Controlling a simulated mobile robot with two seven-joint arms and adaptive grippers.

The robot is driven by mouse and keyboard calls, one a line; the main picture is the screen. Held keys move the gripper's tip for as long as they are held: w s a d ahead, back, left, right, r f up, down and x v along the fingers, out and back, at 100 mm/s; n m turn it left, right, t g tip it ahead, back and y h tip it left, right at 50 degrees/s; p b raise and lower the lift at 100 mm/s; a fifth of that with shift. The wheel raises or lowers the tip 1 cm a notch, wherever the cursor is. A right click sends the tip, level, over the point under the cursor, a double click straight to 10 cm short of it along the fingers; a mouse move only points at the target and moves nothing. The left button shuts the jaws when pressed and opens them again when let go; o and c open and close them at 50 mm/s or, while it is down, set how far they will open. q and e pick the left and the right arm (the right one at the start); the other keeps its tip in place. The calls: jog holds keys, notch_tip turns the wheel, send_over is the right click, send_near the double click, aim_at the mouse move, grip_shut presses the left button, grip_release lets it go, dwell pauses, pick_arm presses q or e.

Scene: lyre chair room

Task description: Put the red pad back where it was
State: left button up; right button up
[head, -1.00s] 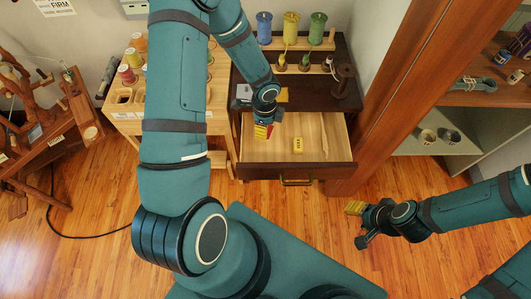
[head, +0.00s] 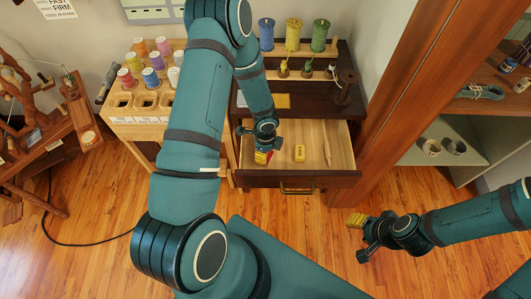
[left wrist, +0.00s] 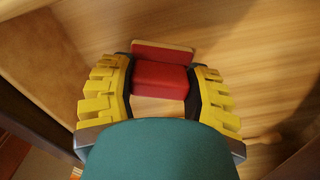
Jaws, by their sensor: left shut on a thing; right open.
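The red pad (left wrist: 160,78) sits between the yellow fingers of my left gripper (left wrist: 160,95) in the left wrist view, shut on it. A thin red plate with a pale edge shows just behind it; I cannot tell whether it belongs to the pad. In the head view my left gripper (head: 262,156) points down into the left part of the open drawer (head: 297,180), with a small bit of red at its fingertips. Whether the pad touches the drawer floor is unclear. My right gripper (head: 360,237) is open and empty above the floor at the right.
Spools (head: 292,35) stand on the dark cabinet above. A rack of coloured spools (head: 152,78) stands left. A tall wooden cabinet (head: 395,95) stands right.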

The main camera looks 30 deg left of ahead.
pick_arm(q)
jog(key=shift+f, duration=0.15)
jog(key=o, duration=1.1)
